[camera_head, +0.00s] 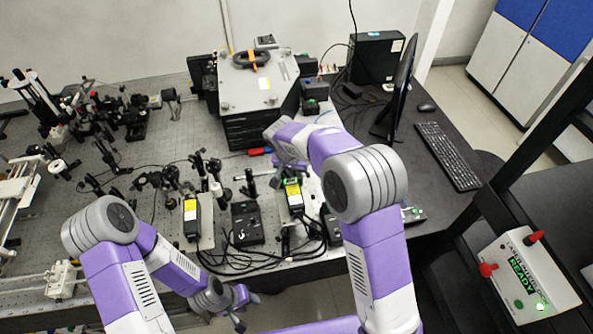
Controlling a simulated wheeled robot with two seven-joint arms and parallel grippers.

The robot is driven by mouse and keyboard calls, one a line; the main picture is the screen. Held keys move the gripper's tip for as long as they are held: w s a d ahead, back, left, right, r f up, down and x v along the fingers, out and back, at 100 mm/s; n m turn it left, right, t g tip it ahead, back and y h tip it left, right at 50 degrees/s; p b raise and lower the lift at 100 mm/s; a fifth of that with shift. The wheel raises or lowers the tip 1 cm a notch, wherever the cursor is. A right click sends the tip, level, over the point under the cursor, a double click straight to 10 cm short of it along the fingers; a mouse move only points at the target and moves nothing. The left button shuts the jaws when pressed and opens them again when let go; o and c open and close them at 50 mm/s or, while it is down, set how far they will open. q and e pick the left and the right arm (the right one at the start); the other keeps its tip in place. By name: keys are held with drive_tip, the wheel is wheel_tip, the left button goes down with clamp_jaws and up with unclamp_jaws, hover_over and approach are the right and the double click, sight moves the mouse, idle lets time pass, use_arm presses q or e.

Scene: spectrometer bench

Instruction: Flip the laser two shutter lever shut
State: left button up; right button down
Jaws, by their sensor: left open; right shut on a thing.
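Two lasers with yellow labels stand on the bench: a left one (190,212) and a right one (294,198), with a green patch at the right one's far end. I cannot read which is laser two. My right gripper (289,168) points down at the far end of the right laser. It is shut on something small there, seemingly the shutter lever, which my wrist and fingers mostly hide. The lever's position cannot be told. My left gripper (240,305) is open and empty, low in front of the bench's front edge, away from both lasers.
A black control box (247,224) and loose cables lie between and in front of the lasers. Optics mounts crowd the left of the bench. A large instrument (255,85) stands behind. A box reading READY (525,275), with red knobs, is at the right.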

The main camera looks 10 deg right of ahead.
drive_tip(key=c, duration=1.1)
unclamp_jaws()
drive_tip(key=shift+r, duration=0.1)
drive_tip(key=v, duration=0.7)
drive_tip(key=shift+r, duration=0.2)
drive_tip(key=shift+s+f, duration=0.1)
drive_tip(key=shift+s, duration=0.05)
